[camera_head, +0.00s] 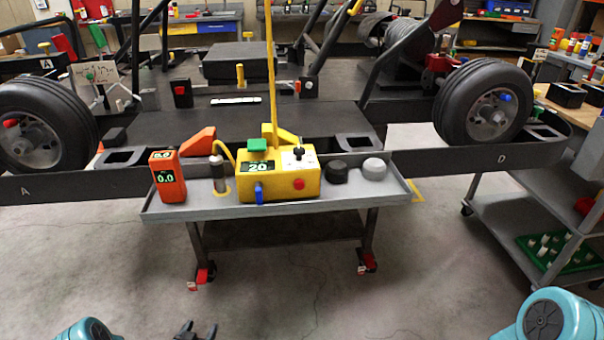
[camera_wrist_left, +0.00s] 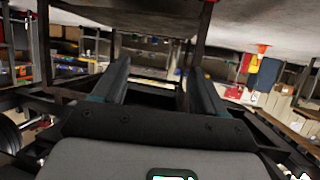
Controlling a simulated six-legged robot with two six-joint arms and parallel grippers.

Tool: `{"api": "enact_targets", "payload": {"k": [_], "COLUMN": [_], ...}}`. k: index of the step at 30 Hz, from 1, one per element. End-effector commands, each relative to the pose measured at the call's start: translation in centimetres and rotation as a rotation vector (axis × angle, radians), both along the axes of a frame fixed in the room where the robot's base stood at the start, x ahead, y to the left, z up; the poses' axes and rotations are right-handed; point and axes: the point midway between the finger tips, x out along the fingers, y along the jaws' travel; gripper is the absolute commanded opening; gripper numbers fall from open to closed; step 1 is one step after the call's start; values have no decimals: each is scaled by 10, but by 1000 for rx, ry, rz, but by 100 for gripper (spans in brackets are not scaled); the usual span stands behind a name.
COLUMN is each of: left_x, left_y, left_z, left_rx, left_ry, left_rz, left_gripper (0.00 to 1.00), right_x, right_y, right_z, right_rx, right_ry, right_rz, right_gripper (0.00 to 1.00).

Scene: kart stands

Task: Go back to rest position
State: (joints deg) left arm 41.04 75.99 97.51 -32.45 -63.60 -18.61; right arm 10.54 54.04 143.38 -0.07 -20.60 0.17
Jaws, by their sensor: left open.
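My left gripper (camera_head: 196,331) shows at the bottom edge of the head view, its two dark fingertips apart. It is low, in front of the tray cart and touching nothing there. In the left wrist view the two fingers (camera_wrist_left: 160,92) stand apart with no object between them. Teal parts of my arms show at the lower left and lower right of the head view. My right gripper is not in the head view.
A grey tray (camera_head: 225,212) holds an orange meter (camera_head: 166,177), a yellow control box (camera_head: 280,180), a black knob (camera_head: 337,172) and a grey knob (camera_head: 374,168). A kart with wheels (camera_head: 484,103) stands behind. A grey shelf cart (camera_head: 520,225) is at right. The floor before the tray is clear.

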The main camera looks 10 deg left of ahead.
Motion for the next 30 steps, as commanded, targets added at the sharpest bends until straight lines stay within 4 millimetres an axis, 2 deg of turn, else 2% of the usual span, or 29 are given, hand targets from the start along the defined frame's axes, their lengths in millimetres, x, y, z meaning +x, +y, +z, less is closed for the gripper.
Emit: {"api": "enact_targets", "payload": {"k": [1,4,6,8,9,11,12,14,16,18,22,25,30], "left_x": [9,19,17,7,-3,-25,-42,-73,-112,-151,-212,-240,-250], "left_y": [-17,-63,-101,-133,-153,-180,-196,-214,-228,-234,-236,-238,-238], "left_z": [43,114,162,196,216,243,257,272,282,281,270,269,269], "left_rx": [-4,-32,-69,-103,-127,-163,-189,-226,-266,-305,-372,-409,-439], "left_ry": [-5,28,87,157,211,307,378,494,632,770,978,1086,1143], "left_rz": [-33,-105,-157,-196,-218,-244,-256,-261,-252,-224,-149,-101,-61], "left_gripper": [72,72,72,72,72,72,72,72,72,72,72,72,72], "right_x": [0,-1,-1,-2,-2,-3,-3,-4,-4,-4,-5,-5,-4], "right_y": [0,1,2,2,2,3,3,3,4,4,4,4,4], "right_z": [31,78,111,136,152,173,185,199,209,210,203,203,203], "right_rx": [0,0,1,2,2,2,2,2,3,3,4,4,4], "right_ry": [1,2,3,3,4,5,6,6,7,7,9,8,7], "right_rz": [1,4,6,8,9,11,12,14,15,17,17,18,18], "right_gripper": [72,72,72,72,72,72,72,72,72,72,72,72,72]}}
